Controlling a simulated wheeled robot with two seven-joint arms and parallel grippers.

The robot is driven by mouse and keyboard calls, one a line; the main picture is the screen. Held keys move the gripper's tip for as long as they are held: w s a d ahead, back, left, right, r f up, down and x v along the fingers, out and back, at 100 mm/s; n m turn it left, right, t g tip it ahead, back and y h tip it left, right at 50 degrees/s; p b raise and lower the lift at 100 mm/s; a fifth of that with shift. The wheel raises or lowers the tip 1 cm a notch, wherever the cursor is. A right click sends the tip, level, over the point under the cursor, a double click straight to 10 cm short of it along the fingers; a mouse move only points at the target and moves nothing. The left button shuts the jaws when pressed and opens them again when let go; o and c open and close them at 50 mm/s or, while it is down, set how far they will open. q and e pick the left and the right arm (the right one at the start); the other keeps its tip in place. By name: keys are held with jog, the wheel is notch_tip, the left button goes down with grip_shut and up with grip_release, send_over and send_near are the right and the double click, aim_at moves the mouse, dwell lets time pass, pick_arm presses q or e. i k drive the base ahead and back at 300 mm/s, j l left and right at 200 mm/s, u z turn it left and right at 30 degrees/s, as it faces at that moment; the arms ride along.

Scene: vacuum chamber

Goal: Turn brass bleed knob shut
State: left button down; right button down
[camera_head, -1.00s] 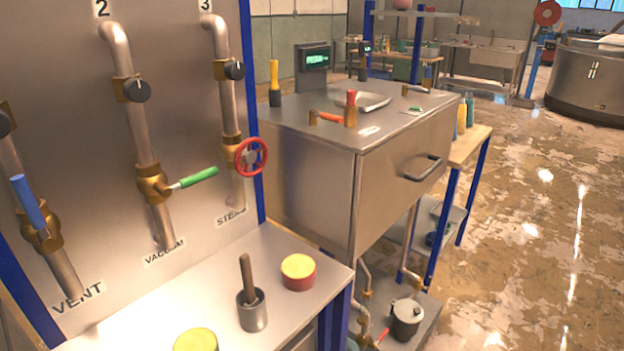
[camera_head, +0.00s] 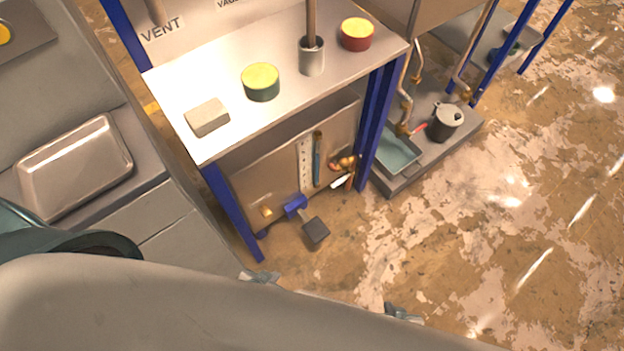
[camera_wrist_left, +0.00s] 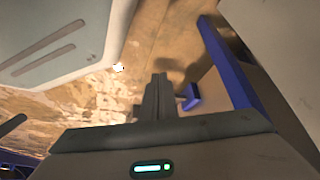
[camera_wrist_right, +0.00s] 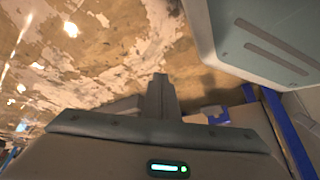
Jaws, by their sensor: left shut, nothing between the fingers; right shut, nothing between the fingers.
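Under the bench, a steel panel (camera_head: 245,185) carries a small brass piece (camera_head: 265,212) at its lower left and a cluster of brass fittings (camera_head: 346,163) at its right. I cannot tell for sure which of these is the bleed knob. My left gripper (camera_head: 260,277) shows only as small tips beyond my pale body, below the bench's front leg. My right gripper (camera_head: 402,313) shows likewise, further right over the floor. In the left wrist view the left fingers (camera_wrist_left: 160,80) are together and empty. In the right wrist view the right fingers (camera_wrist_right: 160,82) are also together and empty.
A blue lever (camera_head: 295,206) with a dark block (camera_head: 315,233) sticks out below the panel. Blue bench legs (camera_head: 232,210) flank the opening. The bench top (camera_head: 215,90) holds a sponge-like block, two round tins and a cup. A grey pot (camera_head: 446,122) stands right. Floor in front is clear.

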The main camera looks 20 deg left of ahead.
aim_at(267, 213)
jog(key=k+l, duration=0.2)
jog(key=k, duration=0.3)
jog(key=k+l, duration=0.15)
jog(key=k, duration=0.3)
